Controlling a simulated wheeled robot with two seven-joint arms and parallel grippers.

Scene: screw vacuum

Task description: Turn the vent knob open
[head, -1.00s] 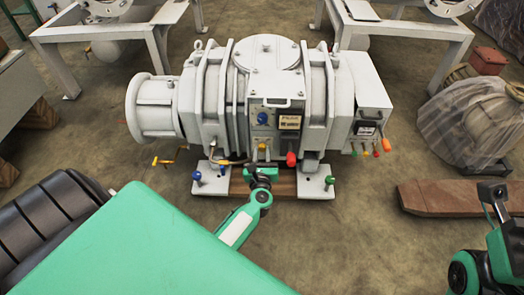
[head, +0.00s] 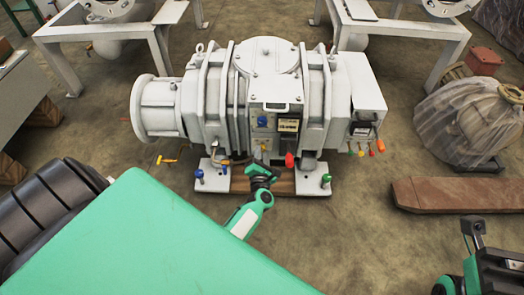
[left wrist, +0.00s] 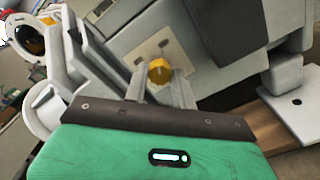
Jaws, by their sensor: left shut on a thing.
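The white vacuum pump (head: 263,61) stands in the middle of the head view. A small yellow knob (left wrist: 159,72) sits on a pale square plate on the machine's front in the left wrist view; I take it for the vent knob. My left gripper (left wrist: 160,90) has one finger on each side of this knob and is shut on it. In the head view the left gripper (head: 262,168) is at the low front of the pump, and it largely hides the knob. My right arm shows at the lower right, away from the pump; its jaw state is unclear.
A red knob (head: 290,160) is close to the right of my left gripper. A blue knob (head: 262,121) is above it. Blue and green bolts (head: 326,180) stand on the base feet. A wooden beam (head: 455,194) lies right; the floor between is clear.

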